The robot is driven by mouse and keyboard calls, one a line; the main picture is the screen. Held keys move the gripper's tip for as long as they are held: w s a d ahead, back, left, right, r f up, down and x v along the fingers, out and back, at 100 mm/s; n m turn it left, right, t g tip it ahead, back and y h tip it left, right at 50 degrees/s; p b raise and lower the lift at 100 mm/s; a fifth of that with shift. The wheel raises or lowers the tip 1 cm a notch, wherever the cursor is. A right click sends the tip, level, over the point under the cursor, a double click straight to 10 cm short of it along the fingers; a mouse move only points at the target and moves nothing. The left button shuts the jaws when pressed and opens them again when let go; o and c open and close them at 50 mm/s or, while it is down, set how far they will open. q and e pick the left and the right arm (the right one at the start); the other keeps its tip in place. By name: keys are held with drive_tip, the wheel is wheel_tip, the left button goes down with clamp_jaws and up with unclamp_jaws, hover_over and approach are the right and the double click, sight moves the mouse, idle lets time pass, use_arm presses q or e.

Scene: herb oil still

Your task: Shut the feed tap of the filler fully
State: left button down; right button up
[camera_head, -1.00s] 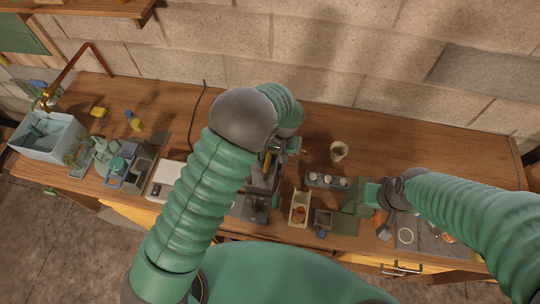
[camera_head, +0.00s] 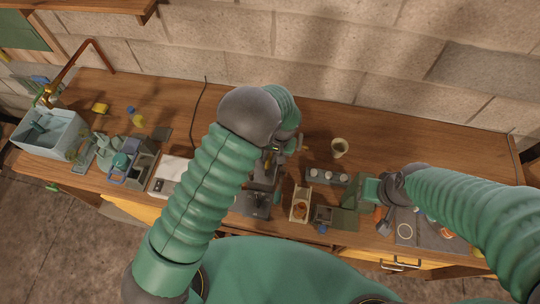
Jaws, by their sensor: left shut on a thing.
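The filler (camera_head: 262,178) is a dark machine on the bench, just right of centre and partly hidden behind my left arm. My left gripper (camera_head: 284,149) is at the top of the filler, mostly covered by my own wrist. It is shut on a small part there that looks like the feed tap; the tap's handle angle is hard to see. My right gripper (camera_head: 367,190) hangs over the bench to the right, away from the filler, and its fingers cannot be made out.
A cream tray (camera_head: 300,204) is in front of the filler's right side. A pale blue bin (camera_head: 47,137) stands far left. The bench's back right is clear.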

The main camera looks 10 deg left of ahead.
use_arm(q)
drive_tip(key=shift+m, duration=0.4)
drive_tip(key=shift+b, duration=0.35)
drive_tip(key=m+b, duration=0.1)
drive_tip(key=m, duration=0.2)
drive_tip(key=shift+m+t, duration=0.4)
drive_tip(key=m+b, duration=0.1)
drive_tip(key=m, duration=0.1)
drive_tip(key=shift+s+a+m, duration=0.1)
drive_tip(key=shift+a+m, duration=0.05)
drive_tip(key=shift+m, duration=0.15)
drive_tip(key=m, duration=0.2)
drive_tip(key=shift+m+t+h, duration=0.4)
drive_tip(key=m, duration=0.3)
drive_tip(key=shift+a+r+m+h, duration=0.15)
drive_tip(key=shift+m+h, duration=0.15)
drive_tip(key=m, duration=0.2)
drive_tip(key=m+p, duration=0.1)
drive_tip(key=m, duration=0.1)
drive_tip(key=shift+w+a+m+t+h+p, duration=0.2)
drive_tip(key=shift+m+t+h+p, duration=0.1)
drive_tip(key=shift+h, duration=0.1)
drive_tip(key=shift+d, duration=0.1)
